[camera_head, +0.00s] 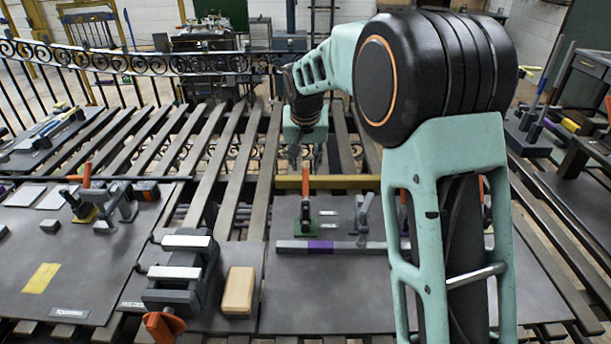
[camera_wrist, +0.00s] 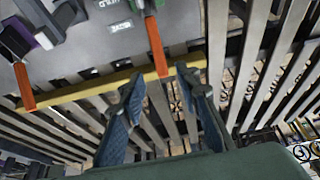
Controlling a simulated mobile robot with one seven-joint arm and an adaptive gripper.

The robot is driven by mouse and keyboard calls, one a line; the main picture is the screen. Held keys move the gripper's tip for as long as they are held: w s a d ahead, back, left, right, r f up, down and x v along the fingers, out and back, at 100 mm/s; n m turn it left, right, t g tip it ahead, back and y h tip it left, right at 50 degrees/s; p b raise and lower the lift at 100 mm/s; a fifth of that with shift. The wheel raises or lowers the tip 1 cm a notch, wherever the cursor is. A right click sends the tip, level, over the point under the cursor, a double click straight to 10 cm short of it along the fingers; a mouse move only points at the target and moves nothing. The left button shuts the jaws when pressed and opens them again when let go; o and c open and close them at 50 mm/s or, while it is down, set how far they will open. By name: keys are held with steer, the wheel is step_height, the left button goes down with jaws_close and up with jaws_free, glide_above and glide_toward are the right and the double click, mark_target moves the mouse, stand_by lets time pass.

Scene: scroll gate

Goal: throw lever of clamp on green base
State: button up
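The clamp on the green base (camera_head: 305,208) stands on the right-hand dark plate. Its orange lever (camera_head: 305,180) points up. In the wrist view an orange lever (camera_wrist: 156,45), which appears to be the same one, hangs from the top edge, with its tip between my fingertips in the picture. My gripper (camera_wrist: 160,76) is open and empty, its two dark fingers spread. In the head view my gripper (camera_head: 306,158) is behind and above the clamp, pointing down. Whether the fingers are level with the lever is unclear. The clamp's body is mostly cut off in the wrist view.
A yellow bar (camera_head: 335,182) runs along the plate's back edge. A second orange lever (camera_wrist: 25,88) stands to one side. A grey bar with a purple band (camera_head: 320,246) lies in front. A vise (camera_head: 182,273) and a wooden block (camera_head: 238,290) are left. Slats lie behind.

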mark_target(306, 177)
steer(key=x, duration=0.8)
steer(key=shift+w+f+p, duration=0.2)
steer(key=shift+f+p, duration=0.1)
steer(key=shift+f, duration=0.05)
steer(key=shift+c, duration=0.4)
jaws_close()
